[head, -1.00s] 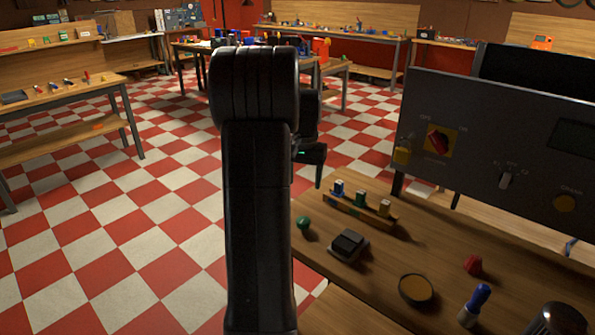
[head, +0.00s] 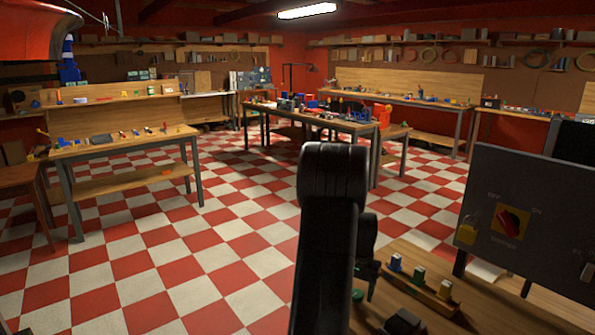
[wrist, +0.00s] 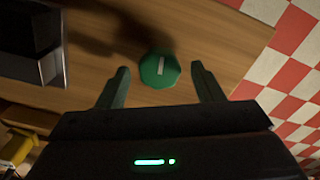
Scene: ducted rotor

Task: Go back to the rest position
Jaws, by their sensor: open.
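My gripper (wrist: 160,88) is open in the wrist view, its two fingers spread wide with nothing between them. Beyond the fingertips, a green knob-like piece (wrist: 160,69) with a pale mark lies on the wooden bench. In the head view my arm stands upright in front of the bench, and the gripper's fingers are hidden behind it. The green piece shows in part beside my arm in the head view (head: 358,296).
The bench (head: 462,312) at lower right holds a wooden block with several coloured pieces (head: 421,283), a dark box (head: 404,322) and a grey control panel (head: 530,222) with a red switch. Checkered floor (head: 220,270) is open to the left.

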